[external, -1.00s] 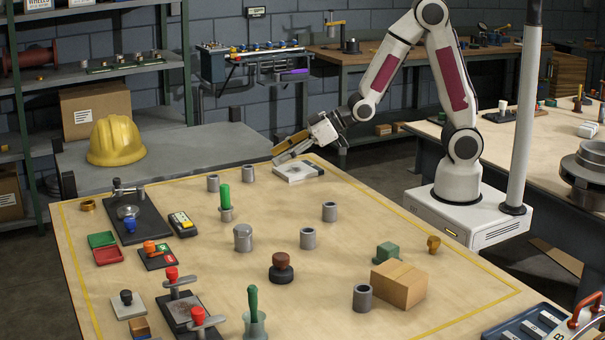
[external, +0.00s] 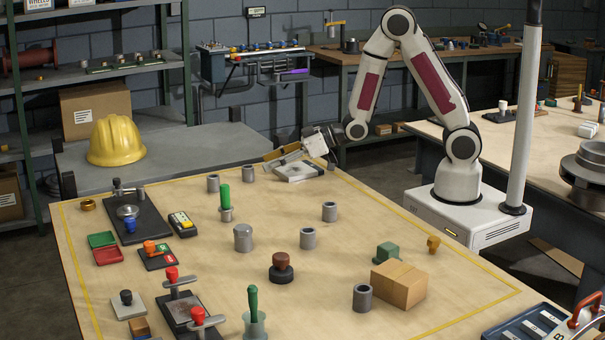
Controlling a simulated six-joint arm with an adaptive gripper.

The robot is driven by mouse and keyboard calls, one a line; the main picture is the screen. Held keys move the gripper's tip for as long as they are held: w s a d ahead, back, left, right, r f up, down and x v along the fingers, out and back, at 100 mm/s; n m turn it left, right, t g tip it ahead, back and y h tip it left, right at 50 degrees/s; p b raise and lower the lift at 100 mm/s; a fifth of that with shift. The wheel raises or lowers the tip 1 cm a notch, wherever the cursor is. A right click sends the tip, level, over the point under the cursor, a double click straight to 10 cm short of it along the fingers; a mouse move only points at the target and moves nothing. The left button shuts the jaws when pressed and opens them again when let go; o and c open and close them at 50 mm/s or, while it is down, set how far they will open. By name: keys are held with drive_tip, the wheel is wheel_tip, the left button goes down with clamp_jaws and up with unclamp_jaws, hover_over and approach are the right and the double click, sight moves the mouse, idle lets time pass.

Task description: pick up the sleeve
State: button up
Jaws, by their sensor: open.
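Several grey hollow cylinders that look like sleeves stand upright on the wooden table. Two are at the far side, a left one (external: 213,183) and a right one (external: 248,174). Others are the right-middle sleeve (external: 329,212), the centre sleeve (external: 307,239) and the near sleeve (external: 362,298) beside a cardboard box. I cannot tell which one the task means. My gripper (external: 275,156) is open and empty at the far edge of the table, pointing left. It is just above a pale flat block and apart from the sleeves, to the right of the far right one.
The pale block (external: 298,172) has a dark patch on top. A green-handled tool (external: 225,198) stands in a grey holder, near a capped grey cylinder (external: 243,237). A dark knob with a brown top (external: 281,267) and the cardboard box (external: 398,284) stand nearer. The right-rear tabletop is clear.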

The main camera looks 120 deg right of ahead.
sight(248, 174)
drive_tip(key=shift+x, duration=1.25)
drive_tip(key=shift+x, duration=2.6)
drive_tip(key=shift+d+r, duration=0.1)
drive_tip(key=shift+r, duration=0.05)
clamp_jaws()
